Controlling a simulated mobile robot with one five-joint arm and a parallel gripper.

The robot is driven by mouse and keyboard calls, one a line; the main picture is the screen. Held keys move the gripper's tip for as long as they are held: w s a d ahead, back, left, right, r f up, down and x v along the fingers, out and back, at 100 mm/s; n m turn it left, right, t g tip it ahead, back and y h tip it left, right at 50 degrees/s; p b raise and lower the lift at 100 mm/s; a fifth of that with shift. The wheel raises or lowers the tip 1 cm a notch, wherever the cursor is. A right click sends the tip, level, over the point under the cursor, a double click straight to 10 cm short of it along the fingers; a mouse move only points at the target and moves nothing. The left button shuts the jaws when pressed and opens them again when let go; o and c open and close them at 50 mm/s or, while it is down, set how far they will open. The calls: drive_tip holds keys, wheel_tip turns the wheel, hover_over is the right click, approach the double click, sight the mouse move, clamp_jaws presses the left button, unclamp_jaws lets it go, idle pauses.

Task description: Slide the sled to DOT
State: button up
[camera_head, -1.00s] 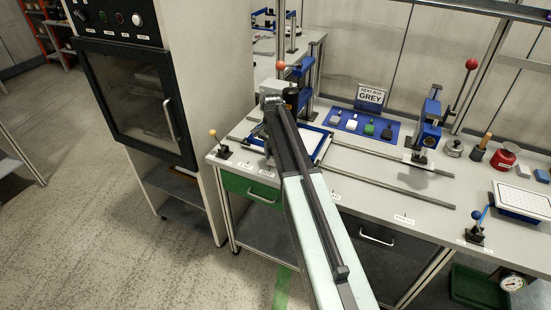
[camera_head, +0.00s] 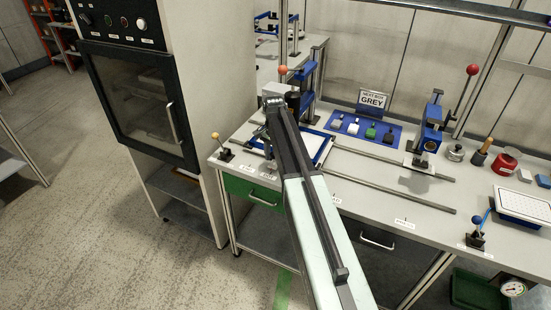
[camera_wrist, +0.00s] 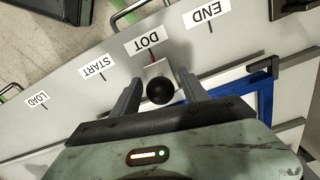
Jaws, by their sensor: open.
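The sled (camera_head: 325,152) is a blue-edged frame with a pale inside, sitting at the left part of the bench rails. Its blue edge also shows in the wrist view (camera_wrist: 265,98). A black ball knob (camera_wrist: 160,90) on a pale block sits between the fingers of my gripper (camera_wrist: 158,78), which is open around it. I cannot tell whether the fingers touch it. A red mark (camera_wrist: 152,58) on that block's side points at the DOT label (camera_wrist: 146,42). In the head view my arm hides the gripper's tips and the knob.
START (camera_wrist: 98,67) and LOAD (camera_wrist: 40,100) labels lie left of DOT in the wrist view, END (camera_wrist: 208,15) right. A lever with a yellow knob (camera_head: 215,136) stands at the left corner; a blue press (camera_head: 430,130) stands right.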

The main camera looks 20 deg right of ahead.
wheel_tip(320, 180, up, 7)
drive_tip(key=p, duration=0.6)
drive_tip(key=shift+r, duration=0.15)
